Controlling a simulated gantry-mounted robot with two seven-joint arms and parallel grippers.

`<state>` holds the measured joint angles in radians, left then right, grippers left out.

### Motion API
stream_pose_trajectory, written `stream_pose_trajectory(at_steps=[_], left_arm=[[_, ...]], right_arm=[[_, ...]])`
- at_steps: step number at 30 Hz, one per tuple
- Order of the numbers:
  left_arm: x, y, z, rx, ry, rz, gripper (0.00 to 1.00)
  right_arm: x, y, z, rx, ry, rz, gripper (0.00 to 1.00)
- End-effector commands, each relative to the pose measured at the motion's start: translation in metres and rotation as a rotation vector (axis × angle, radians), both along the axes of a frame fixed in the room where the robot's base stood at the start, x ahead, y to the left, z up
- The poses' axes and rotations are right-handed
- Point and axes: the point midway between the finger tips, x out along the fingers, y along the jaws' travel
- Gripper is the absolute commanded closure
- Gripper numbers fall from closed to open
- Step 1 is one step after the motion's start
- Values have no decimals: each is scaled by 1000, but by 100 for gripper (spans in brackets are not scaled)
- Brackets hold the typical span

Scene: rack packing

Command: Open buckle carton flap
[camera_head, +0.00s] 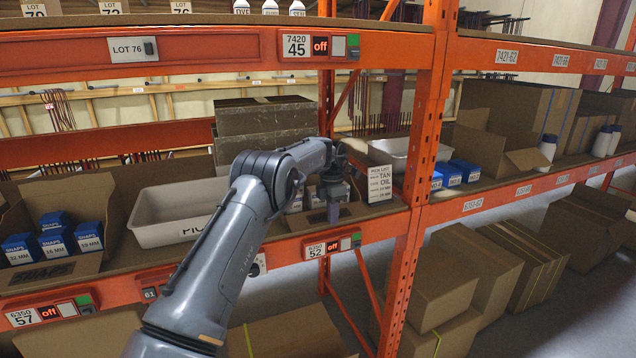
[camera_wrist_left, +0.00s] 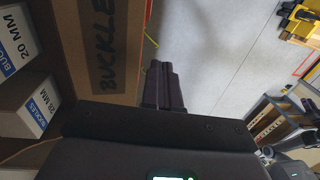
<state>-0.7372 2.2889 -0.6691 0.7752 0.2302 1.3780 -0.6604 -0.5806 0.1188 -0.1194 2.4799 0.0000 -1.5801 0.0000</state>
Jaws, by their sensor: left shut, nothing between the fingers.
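The buckle carton (camera_head: 360,210) is a brown box on the lower orange shelf in the head view, partly hidden behind my gripper. In the left wrist view its brown panel with dark BUCKLE lettering (camera_wrist_left: 100,45) fills the upper left. Blue-and-white buckle boxes marked 20 MM (camera_wrist_left: 22,45) and 28 MM (camera_wrist_left: 30,108) show left of that panel. My left gripper (camera_head: 333,216) points down at the carton's front. Its dark fingers (camera_wrist_left: 168,68) are together and empty, beside the panel's right edge; whether they touch it I cannot tell.
A grey bin (camera_head: 165,236) and an open carton of blue SNAPS boxes (camera_head: 28,270) stand to the left. The upper shelf beam (camera_head: 200,55) runs overhead.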

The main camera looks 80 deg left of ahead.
Motion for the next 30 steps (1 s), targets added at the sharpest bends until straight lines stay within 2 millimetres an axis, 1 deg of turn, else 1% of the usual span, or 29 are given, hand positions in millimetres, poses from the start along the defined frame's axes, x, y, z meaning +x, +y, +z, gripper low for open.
stream_pose_trajectory(at_steps=[1,7,23,30], left_arm=[[0,0,-3,0,0,0,100],[0,1,-6,0,-1,0,100],[0,1,-7,0,0,0,100],[-1,8,-8,0,1,0,100]], right_arm=[[0,0,-2,0,0,0,57],[0,0,-4,0,0,1,57],[0,0,-4,0,0,1,57],[0,0,1,-1,0,2,57]])
